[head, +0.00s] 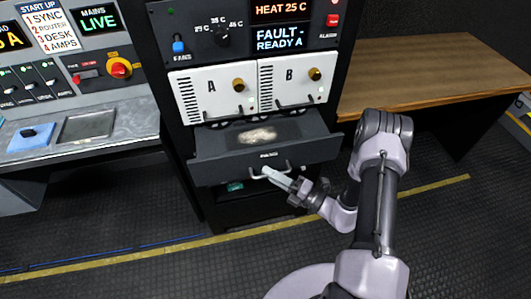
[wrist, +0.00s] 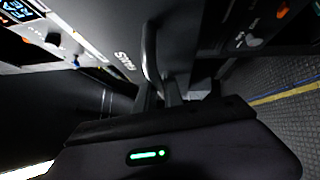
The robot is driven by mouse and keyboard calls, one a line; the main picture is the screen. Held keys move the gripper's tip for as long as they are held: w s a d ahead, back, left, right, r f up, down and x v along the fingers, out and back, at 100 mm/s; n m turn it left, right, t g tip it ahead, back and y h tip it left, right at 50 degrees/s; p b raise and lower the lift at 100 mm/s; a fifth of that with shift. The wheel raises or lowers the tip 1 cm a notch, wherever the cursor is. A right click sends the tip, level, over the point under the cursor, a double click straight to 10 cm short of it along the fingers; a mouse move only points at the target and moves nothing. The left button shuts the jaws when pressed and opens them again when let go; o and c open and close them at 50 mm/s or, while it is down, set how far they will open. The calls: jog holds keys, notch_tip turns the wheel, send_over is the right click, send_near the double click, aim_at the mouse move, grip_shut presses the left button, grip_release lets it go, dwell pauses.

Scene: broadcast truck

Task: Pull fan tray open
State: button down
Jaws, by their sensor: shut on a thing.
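The fan tray (head: 220,165) is a dark drawer below the white units A and B in the rack. It stands pulled out from the rack, with a pale dusty patch (head: 257,135) visible inside it. Its front carries a "FANS" label and a metal bar handle (head: 256,175). My gripper (head: 268,173) is shut on the handle near its middle. In the wrist view the handle (wrist: 150,55) runs between my gripper's fingers (wrist: 160,92), against the dark tray front. The gripped part of the handle is partly hidden by the fingers.
White units A (head: 212,97) and B (head: 291,80) sit just above the tray. A wooden desk (head: 430,75) stands at the right, and a grey console (head: 110,120) at the left. The floor in front of the rack, with a yellow line (head: 215,239), is clear.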

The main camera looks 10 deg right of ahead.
jog(key=s+p, duration=0.1)
jog(key=s, duration=0.7)
jog(key=shift+s, duration=0.2)
jog(key=c, duration=1.5)
grip_release()
jog(key=p+v, duration=0.2)
jog(key=v, duration=1.5)
jog(key=shift+s+d, duration=0.15)
jog(key=shift+s, duration=0.1)
